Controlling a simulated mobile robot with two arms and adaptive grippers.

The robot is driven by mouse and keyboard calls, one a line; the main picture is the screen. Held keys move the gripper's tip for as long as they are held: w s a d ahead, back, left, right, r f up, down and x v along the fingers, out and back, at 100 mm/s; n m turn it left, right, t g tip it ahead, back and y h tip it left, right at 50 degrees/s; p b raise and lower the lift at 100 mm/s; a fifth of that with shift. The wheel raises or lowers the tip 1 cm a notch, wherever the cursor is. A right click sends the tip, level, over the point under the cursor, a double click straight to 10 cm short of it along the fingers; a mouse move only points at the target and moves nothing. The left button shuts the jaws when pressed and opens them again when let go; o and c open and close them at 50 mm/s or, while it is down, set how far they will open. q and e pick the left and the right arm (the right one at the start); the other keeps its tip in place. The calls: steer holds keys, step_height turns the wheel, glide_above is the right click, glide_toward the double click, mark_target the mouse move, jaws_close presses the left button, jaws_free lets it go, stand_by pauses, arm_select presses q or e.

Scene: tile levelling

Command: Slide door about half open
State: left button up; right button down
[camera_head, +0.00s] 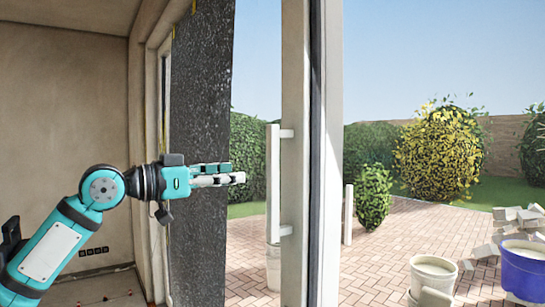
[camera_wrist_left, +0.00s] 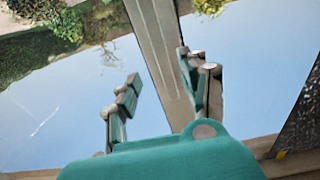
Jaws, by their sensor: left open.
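The sliding door's pale upright frame (camera_head: 296,80) stands right of centre in the head view. A long white vertical bar handle (camera_head: 273,185) is fixed to it by two short standoffs. My left gripper (camera_head: 243,178) reaches in from the left at the height of the handle's middle. Its fingers point right, and its tips appear just left of the handle, with no visible contact. In the left wrist view, my left gripper (camera_wrist_left: 168,84) has its two fingers apart with nothing held. A grey-beige upright (camera_wrist_left: 158,45), seemingly the door frame, shows beyond and between them. My right gripper is out of view.
A dark speckled panel (camera_head: 200,110) stands behind my left wrist, near the beige wall (camera_head: 60,120). Outside are brick paving (camera_head: 390,235), bushes (camera_head: 440,150), a white bucket (camera_head: 433,275), a blue tub (camera_head: 523,270) and rubble (camera_head: 515,218). Another white upright bar (camera_head: 348,215) shows right of the frame.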

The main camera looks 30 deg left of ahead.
mark_target(269, 171)
arm_select(q)
steer(key=p+x, duration=0.6)
steer(key=x, duration=0.4)
steer(key=shift+r, duration=0.2)
steer(key=shift+w+d+f+p, duration=0.2)
steer(key=shift+w+p, duration=0.1)
steer(key=shift+w, duration=0.25)
steer(key=c, duration=0.8)
jaws_close()
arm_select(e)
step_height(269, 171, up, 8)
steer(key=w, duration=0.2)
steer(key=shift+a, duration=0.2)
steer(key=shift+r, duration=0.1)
